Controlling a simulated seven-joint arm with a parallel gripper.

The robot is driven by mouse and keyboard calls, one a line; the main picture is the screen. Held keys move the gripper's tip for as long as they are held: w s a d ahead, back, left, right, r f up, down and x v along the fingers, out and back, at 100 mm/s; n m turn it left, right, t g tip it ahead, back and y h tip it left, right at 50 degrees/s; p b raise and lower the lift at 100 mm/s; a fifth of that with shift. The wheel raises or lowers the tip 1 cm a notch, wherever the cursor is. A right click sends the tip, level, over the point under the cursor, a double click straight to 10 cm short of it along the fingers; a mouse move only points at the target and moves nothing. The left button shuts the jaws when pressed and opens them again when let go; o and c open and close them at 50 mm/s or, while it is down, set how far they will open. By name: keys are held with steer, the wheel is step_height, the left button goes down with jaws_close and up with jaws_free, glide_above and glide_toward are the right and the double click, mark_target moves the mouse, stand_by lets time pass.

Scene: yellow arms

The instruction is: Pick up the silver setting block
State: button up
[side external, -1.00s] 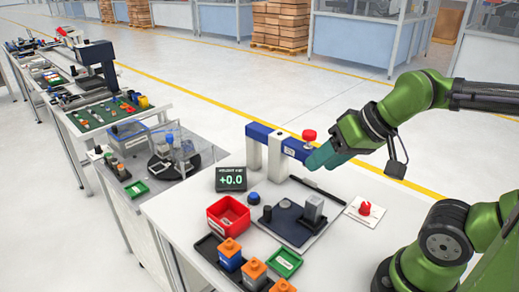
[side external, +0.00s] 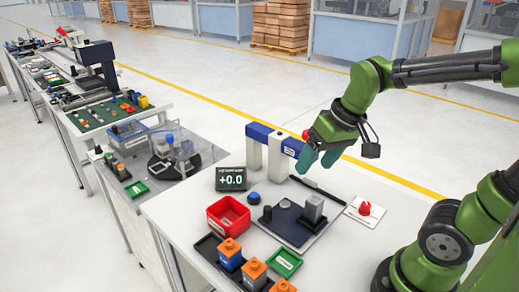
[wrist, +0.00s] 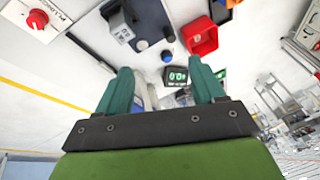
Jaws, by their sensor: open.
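The silver setting block (side external: 313,207) is a grey upright block on the right part of the dark plate (side external: 293,231) on the white table. It also shows near the top of the wrist view (wrist: 121,26). My gripper (side external: 318,163) is open, with its teal fingers pointing down, above and behind the block and apart from it. In the wrist view the space between the fingertips (wrist: 160,74) holds nothing gripped; the block lies beyond the left finger.
A blue and white gauge frame (side external: 275,147) stands close to the left of my gripper. A red-knob device (side external: 364,208) is right of the plate. The red bin (side external: 228,215), display (side external: 231,179) and orange-topped blocks (side external: 229,249) stand to the left and front.

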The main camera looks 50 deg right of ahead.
steer(key=w+d+f+n+g+h, duration=0.1)
steer(key=w+d+f+n+g, duration=0.1)
steer(key=d+n+g, duration=0.15)
glide_toward(313, 209)
steer(key=shift+g, duration=0.25)
steer(key=f, duration=0.2)
steer(key=w+d+f, duration=0.1)
steer(key=f, duration=0.1)
steer(key=d+f, duration=0.1)
steer(key=f, duration=0.1)
steer(key=shift+w+f, duration=0.2)
steer(key=shift+w, duration=0.05)
steer(key=shift+s+a+f, duration=0.1)
steer(key=shift+f, duration=1.2)
steer(key=shift+s+a+f, duration=0.1)
steer(key=shift+f, duration=1.25)
steer(key=shift+c, duration=0.5)
